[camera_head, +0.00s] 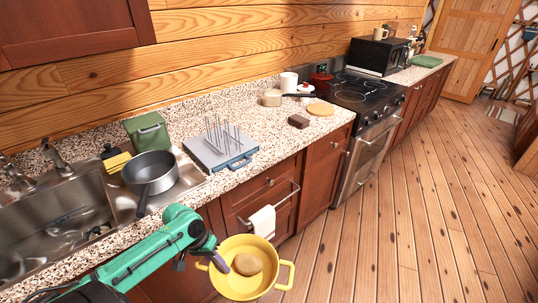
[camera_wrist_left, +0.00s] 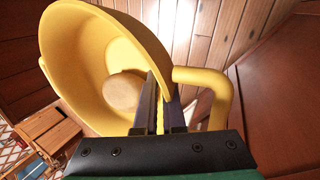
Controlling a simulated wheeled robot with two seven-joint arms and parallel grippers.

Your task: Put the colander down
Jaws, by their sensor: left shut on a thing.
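The yellow colander (camera_head: 262,289) is in the air in front of the counter's cabinets, with its open side up in the head view and a round tan thing (camera_head: 247,264) inside it. My left gripper (camera_head: 221,266) is shut on the colander's rim at its left side, between the wall and a handle. In the left wrist view the colander (camera_wrist_left: 62,62) fills the upper left, tilted in the picture, and the fingers (camera_wrist_left: 160,105) close on its wall. My right gripper is in neither view.
The speckled counter (camera_head: 275,140) has free room right of the dish rack (camera_head: 222,150). A grey pan (camera_head: 150,175) stands by the sink (camera_head: 50,225). A white towel (camera_head: 262,222) hangs below.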

